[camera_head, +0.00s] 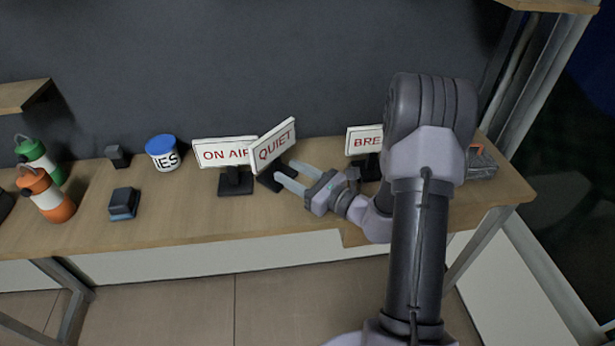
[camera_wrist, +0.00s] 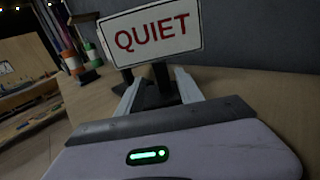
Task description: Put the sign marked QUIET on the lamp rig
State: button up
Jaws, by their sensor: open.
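The QUIET sign (camera_head: 272,146) is a white board with red letters on a dark stand, on the wooden bench. It looks tilted in the head view and fills the upper middle of the wrist view (camera_wrist: 152,35). My gripper (camera_head: 285,174) is open, low over the bench, with its fingers pointing at the sign's stand. In the wrist view the dark stem (camera_wrist: 161,78) shows between the two fingers, below the board. I cannot tell whether either finger touches it. I cannot make out a lamp rig in either view.
The ON AIR sign (camera_head: 222,152) stands close on the left, partly overlapped by QUIET. A sign reading BRE (camera_head: 365,140) is behind my arm. A blue-lidded tub (camera_head: 162,153), dark blocks (camera_head: 123,203) and bottles (camera_head: 48,194) stand further left. Bench between blocks and ON AIR is clear.

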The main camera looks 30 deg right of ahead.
jog(key=v, duration=0.5)
jog(key=shift+s+d+r+p, duration=0.1)
jog(key=shift+s+d+p, duration=0.1)
jog(key=shift+s+p, duration=0.1)
jog(key=s+a+r+n+g+y, duration=0.1)
jog(key=s+a+r+n+g, duration=0.25)
jog(key=a+n, duration=0.3)
jog(key=s+a+r+n+g+y, duration=0.25)
jog(key=s+a+n+g, duration=0.25)
jog(key=a, duration=0.3)
jog(key=s+a+r+n+g, duration=0.3)
jog(key=s+a+n+g, duration=0.15)
jog(key=a, duration=0.25)
jog(key=s+n+g+h, duration=0.1)
jog(key=s+n+h, duration=0.5)
jog(key=s+n, duration=0.15)
jog(key=s+d+r+n+t+h, duration=0.1)
jog(key=d+r+n+t+h, duration=0.2)
jog(key=d+r, duration=0.1)
jog(key=shift+d+r, duration=0.2)
jog(key=shift+r, duration=0.1)
